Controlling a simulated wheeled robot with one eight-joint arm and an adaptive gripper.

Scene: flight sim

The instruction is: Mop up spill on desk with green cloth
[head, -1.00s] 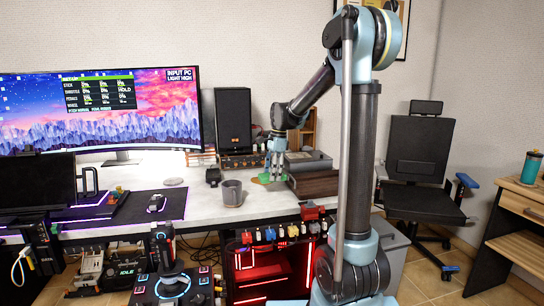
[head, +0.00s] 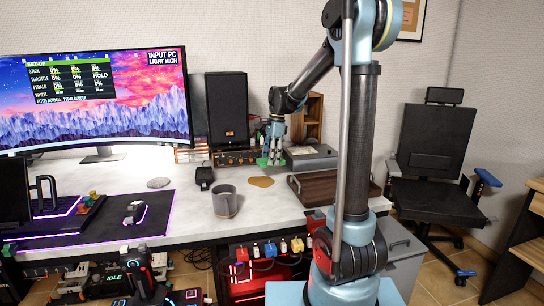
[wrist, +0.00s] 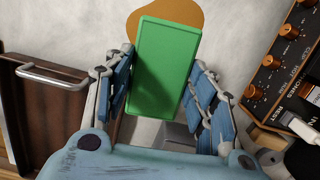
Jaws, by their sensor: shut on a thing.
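My gripper (head: 272,146) is over the back right part of the desk and is shut on the green cloth (head: 269,161). In the wrist view the cloth (wrist: 163,68) is a flat green rectangle between the blue-padded fingers. The brown spill (head: 261,182) is a flat patch on the light desk top (head: 180,225), nearer the front than the cloth in the head view. In the wrist view the spill (wrist: 190,13) shows beyond the cloth's far end, partly hidden by it. The cloth appears held above the desk; its exact height is unclear.
A grey mug (head: 225,202) stands left of the spill. A brown wooden tray (head: 330,184) lies to its right. An audio box with orange knobs (wrist: 285,55) and a black speaker (head: 227,108) stand behind. The desk between mug and tray is mostly clear.

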